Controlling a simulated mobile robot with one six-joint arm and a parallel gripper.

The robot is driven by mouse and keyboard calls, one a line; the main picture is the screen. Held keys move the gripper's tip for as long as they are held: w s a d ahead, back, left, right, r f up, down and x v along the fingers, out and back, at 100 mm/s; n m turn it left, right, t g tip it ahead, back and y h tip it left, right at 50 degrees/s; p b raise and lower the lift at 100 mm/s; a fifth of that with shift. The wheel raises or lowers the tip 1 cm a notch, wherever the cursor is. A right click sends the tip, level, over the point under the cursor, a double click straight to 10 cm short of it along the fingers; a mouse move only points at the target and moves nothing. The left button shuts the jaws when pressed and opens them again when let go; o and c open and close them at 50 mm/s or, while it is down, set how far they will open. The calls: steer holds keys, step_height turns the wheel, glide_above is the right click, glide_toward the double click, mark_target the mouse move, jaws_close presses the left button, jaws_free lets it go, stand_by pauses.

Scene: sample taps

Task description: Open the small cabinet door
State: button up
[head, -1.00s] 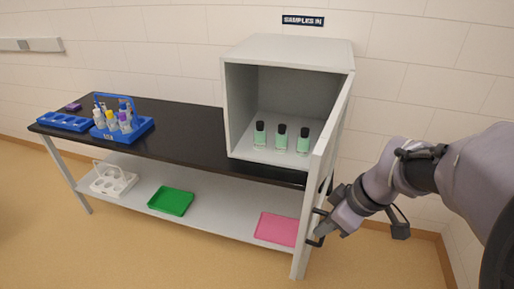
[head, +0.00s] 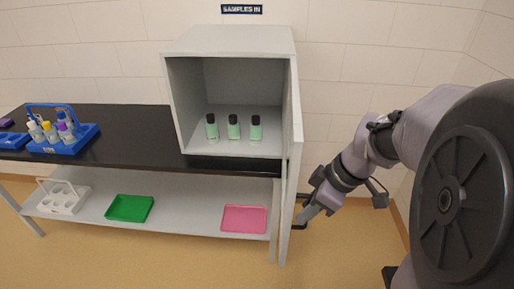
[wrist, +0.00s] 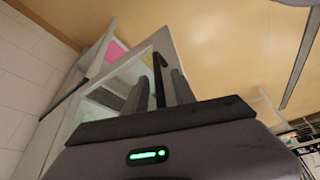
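The grey cabinet (head: 231,42) stands on the black bench, with its front open. Its door (head: 291,165) is swung wide and shows nearly edge-on at the cabinet's right side. The dark handle (head: 300,212) is on the door's outer face. My gripper (head: 306,212) is at the handle, right of the door. In the wrist view the black handle bar (wrist: 159,78) lies between the two grey fingers (wrist: 158,92), with narrow gaps beside it; the fingers look open around it.
Three green bottles (head: 233,127) stand inside the cabinet. A blue rack (head: 62,140) with several tubes is on the bench (head: 135,150). A green tray (head: 130,208), a pink tray (head: 244,218) and a white rack (head: 63,196) are on the lower shelf. The wall is behind.

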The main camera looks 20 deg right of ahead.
steer(key=p+v, duration=0.7)
steer(key=v, duration=1)
steer(key=shift+r, duration=0.2)
steer(key=shift+s, duration=0.15)
steer(key=s+a+f+m+t+b, duration=0.1)
steer(key=a+f+m+b, duration=0.2)
steer(key=a, duration=0.4)
steer(key=s+a+f+m+b, duration=0.1)
steer(key=a+f+m+b, duration=0.1)
steer(key=a+f+m, duration=0.2)
steer(key=s+a+f+m+t+h+b, duration=0.1)
steer(key=a+f+m+b, duration=0.2)
steer(key=a, duration=0.7)
steer(key=f+m, duration=0.1)
steer(key=m, duration=0.1)
steer(key=shift+s+a+m+t+b, duration=0.15)
steer(key=shift+s+m+t+b, duration=0.1)
steer(key=shift+m+t+b, duration=0.1)
